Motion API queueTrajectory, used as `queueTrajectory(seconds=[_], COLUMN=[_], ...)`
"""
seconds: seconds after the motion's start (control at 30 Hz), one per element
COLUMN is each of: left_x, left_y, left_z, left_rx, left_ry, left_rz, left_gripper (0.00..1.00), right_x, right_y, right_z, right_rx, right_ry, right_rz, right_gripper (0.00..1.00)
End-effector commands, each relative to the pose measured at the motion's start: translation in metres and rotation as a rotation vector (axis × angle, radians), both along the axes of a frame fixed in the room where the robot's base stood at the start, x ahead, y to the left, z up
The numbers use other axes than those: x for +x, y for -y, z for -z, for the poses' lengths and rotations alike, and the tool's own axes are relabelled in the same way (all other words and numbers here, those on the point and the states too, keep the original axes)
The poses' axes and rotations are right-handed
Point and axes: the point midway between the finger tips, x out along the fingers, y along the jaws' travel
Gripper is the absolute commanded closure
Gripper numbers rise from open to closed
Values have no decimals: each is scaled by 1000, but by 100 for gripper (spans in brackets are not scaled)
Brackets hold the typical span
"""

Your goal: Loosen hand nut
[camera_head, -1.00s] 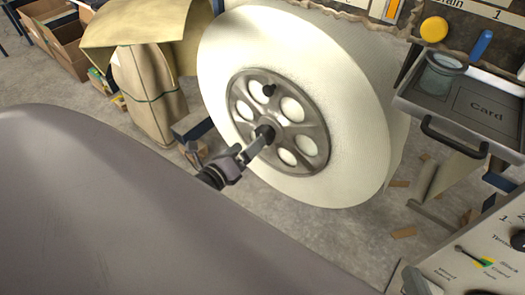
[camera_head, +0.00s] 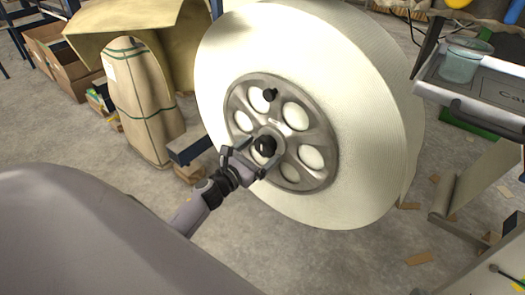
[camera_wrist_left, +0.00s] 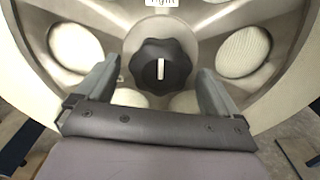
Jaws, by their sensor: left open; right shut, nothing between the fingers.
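The hand nut (camera_head: 265,146) is a black lobed knob at the centre of the grey spoked hub (camera_head: 318,140) of a big white roll (camera_head: 350,90). In the left wrist view the hand nut (camera_wrist_left: 162,66) faces me, with a pale upright line on its face. My left gripper (camera_head: 255,156) is open in front of the hub. In the left wrist view its fingers (camera_wrist_left: 158,85) stand apart on either side of the nut, lower in the picture and not visibly touching it. My right gripper is not in view.
A grey tray (camera_head: 490,85) with a glass jar (camera_head: 465,60) is at the right. A wrapped tan sack (camera_head: 140,100) and cardboard boxes (camera_head: 60,60) stand at the left. Scraps lie on the floor.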

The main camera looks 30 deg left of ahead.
Motion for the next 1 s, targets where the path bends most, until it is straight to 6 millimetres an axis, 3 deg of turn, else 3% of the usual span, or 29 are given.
queueTrajectory(seconds=[0.2,0.47,0.5,0.67,1.0], left_x=[14,15,15,15,15], left_y=[1,1,1,1,1], left_z=[0,0,0,0,0], left_rx=[-1,-1,-1,-2,-38], left_ry=[0,-1,-1,-1,-4], left_rz=[0,0,0,0,0], left_gripper=[5,5,8,59,59], right_x=[0,0,0,0,0], right_y=[2,2,2,2,2], right_z=[0,-1,-1,-1,-1], right_rx=[-9,-9,-9,-9,-9], right_ry=[13,16,16,16,17], right_rz=[4,4,4,4,5], right_gripper=[100,100,100,100,100])
